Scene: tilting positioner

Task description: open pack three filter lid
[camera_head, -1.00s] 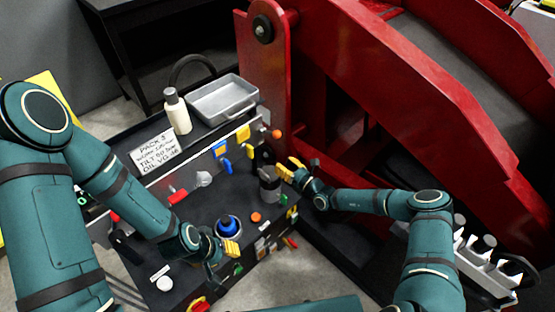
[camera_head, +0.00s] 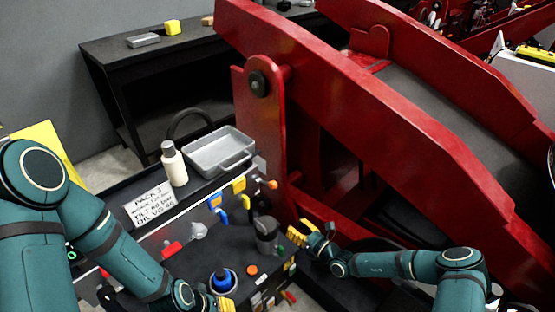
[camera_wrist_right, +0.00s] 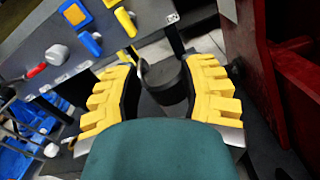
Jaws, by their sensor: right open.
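A canister with a dark top and a greyish body (camera_head: 267,234), which looks like the filter, stands on the right part of the pack's black top. In the right wrist view its dark round top (camera_wrist_right: 166,80) lies between and beyond my yellow fingers. My right gripper (camera_head: 300,233) is open, just right of the canister; I cannot tell whether it touches it. It also shows in the right wrist view (camera_wrist_right: 165,95). My left gripper (camera_head: 226,303) is at the bottom edge, near a blue-capped round fitting (camera_head: 222,279); its fingers are mostly cut off.
The white sign (camera_head: 149,204) reads "PACK 3". A cream bottle (camera_head: 174,166) and a grey tray (camera_head: 220,151) stand behind. Blue (camera_head: 218,205) and yellow (camera_head: 239,184) levers line the panel. The red frame (camera_head: 266,130) rises close behind the canister.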

